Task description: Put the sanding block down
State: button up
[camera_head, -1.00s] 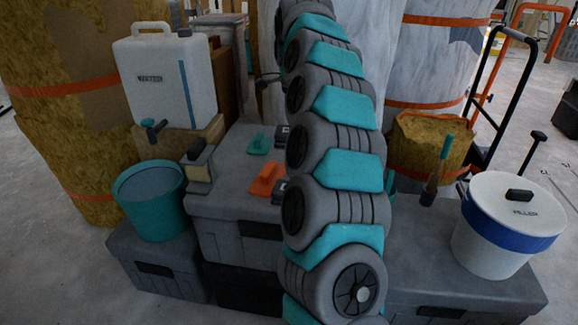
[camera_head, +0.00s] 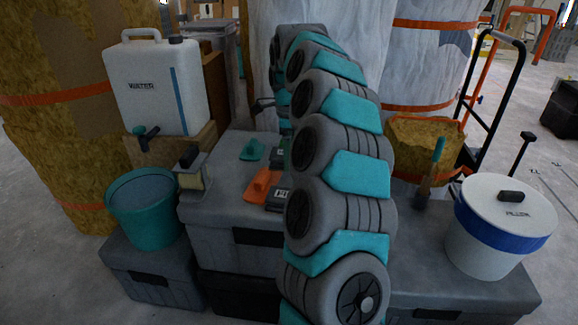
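My arm rises through the middle of the camera view and curves away toward the back. My gripper cannot be made out; the arm hides its end. I cannot tell whether it holds anything. No object is clearly identifiable as the sanding block. A pale block with a grey top and dark knob (camera_head: 193,171) stands at the left edge of a grey case (camera_head: 226,214). An orange tool (camera_head: 262,186) and a small teal tool (camera_head: 252,150) lie on the case top. Dark items beside them are partly hidden by my arm.
A teal bucket (camera_head: 147,212) and a white water container (camera_head: 158,86) stand left. A white lidded bucket (camera_head: 496,231) stands on a low grey case (camera_head: 430,269) at right, near a teal-handled tool (camera_head: 431,175). Wrapped rolls (camera_head: 428,60) stand behind.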

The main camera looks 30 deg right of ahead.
notch_tip(320, 180, down, 4)
jog(key=shift+s+a+f, duration=0.1)
jog(key=shift+f, duration=0.1)
grip_shut()
jog(key=o, duration=1.2)
grip_release()
jog(key=shift+r, duration=0.1)
jog(key=shift+o, duration=0.2)
jog(key=shift+r, duration=0.2)
notch_tip(320, 180, up, 6)
jog(key=shift+s+r+b, duration=0.15)
jog(key=shift+r+b, duration=0.05)
jog(key=shift+b, duration=0.15)
jog(key=shift+s+r, duration=0.1)
jog(key=shift+r, duration=0.3)
